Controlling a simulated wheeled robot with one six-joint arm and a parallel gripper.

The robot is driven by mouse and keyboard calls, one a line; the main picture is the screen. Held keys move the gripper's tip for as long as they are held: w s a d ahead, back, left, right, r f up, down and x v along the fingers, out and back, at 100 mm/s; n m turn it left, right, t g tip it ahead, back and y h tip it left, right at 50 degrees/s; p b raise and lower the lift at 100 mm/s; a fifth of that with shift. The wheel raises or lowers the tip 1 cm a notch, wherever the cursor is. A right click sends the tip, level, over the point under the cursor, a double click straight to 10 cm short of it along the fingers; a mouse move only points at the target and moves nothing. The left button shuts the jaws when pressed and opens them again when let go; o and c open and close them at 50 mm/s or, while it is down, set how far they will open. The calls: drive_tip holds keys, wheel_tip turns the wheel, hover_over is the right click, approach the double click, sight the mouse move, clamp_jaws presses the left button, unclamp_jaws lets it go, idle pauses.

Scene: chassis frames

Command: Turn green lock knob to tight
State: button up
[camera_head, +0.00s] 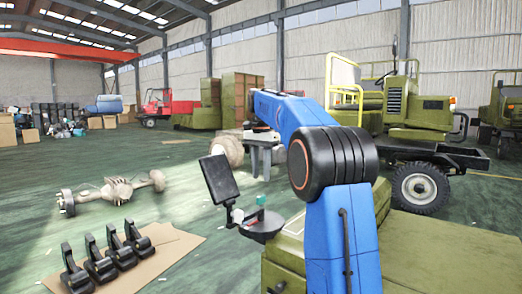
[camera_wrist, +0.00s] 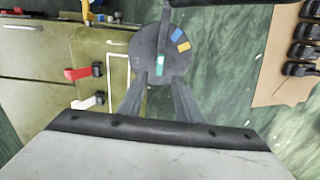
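The green lock knob (camera_wrist: 160,62) stands on a round dark grey plate (camera_wrist: 145,42) in the wrist view. The plate carries a yellow mark (camera_wrist: 183,46) and a blue mark (camera_wrist: 177,35) to the upper right of the knob. The knob also shows as a small green piece in the head view (camera_head: 261,199), above the round plate (camera_head: 262,232). My gripper (camera_wrist: 160,80) has its two grey fingers spread apart, with the tips near the lower edge of the plate and the knob between and just beyond them. I cannot tell whether they touch it. In the head view I cannot make out my fingers.
An olive cabinet (camera_wrist: 35,60) with a red handle (camera_wrist: 78,73) and a white handle (camera_wrist: 84,103) lies left in the wrist view. Several black parts lie on cardboard (camera_head: 165,262). An axle (camera_head: 115,190) lies on open floor.

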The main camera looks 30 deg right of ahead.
wheel_tip(320, 180, up, 9)
idle(0.4)
idle(0.4)
drive_tip(key=s+a+f+n+t, duration=0.1)
drive_tip(key=s+a+f+n, duration=0.4)
drive_tip(key=s, duration=0.5)
drive_tip(key=s+a+f+n+t, duration=0.1)
drive_tip(key=s+a+f+n, duration=0.1)
drive_tip(key=s+a+f, duration=0.5)
drive_tip(key=s+a+f+n+t, duration=0.1)
drive_tip(key=s+a+f+n, duration=0.2)
drive_tip(key=s+f, duration=0.7)
drive_tip(key=s+a+f+n+t, duration=0.1)
drive_tip(key=s+a+f+n, duration=0.2)
drive_tip(key=s+f, duration=0.8)
drive_tip(key=shift+s+a+f+n+t, duration=0.25)
drive_tip(key=shift+s+a+n+t, duration=0.25)
drive_tip(key=shift+s, duration=0.5)
